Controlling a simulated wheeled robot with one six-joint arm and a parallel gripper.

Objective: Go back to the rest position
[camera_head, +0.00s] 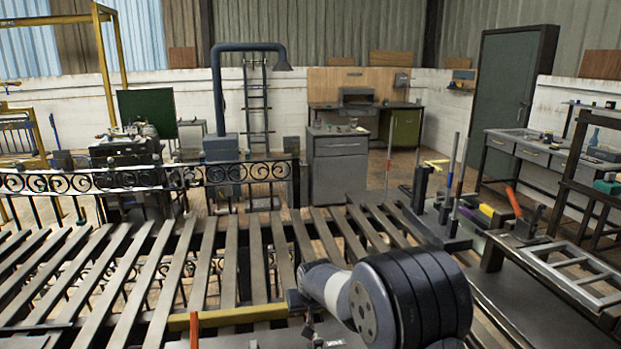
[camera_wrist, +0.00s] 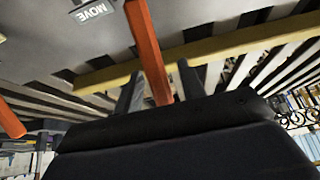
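My gripper (camera_wrist: 160,85) shows in the wrist view with its two dark fingers apart. An orange bar (camera_wrist: 149,42) runs down between the fingers, with a small gap visible on either side, so the fingers look open around it. Whether the bar is deep between them or just behind them I cannot tell. In the head view my arm reaches in at the bottom right over the slatted bench, and my gripper's fingers are not clearly visible. An upright orange bar (camera_head: 194,331) stands at the bottom edge by a yellow bar (camera_head: 240,317).
A slatted metal bench (camera_head: 205,262) fills the foreground. A black scroll panel (camera_head: 110,180) stands behind it. A side table with a light metal frame (camera_head: 570,262) and a red-handled tool (camera_head: 514,203) lies at right.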

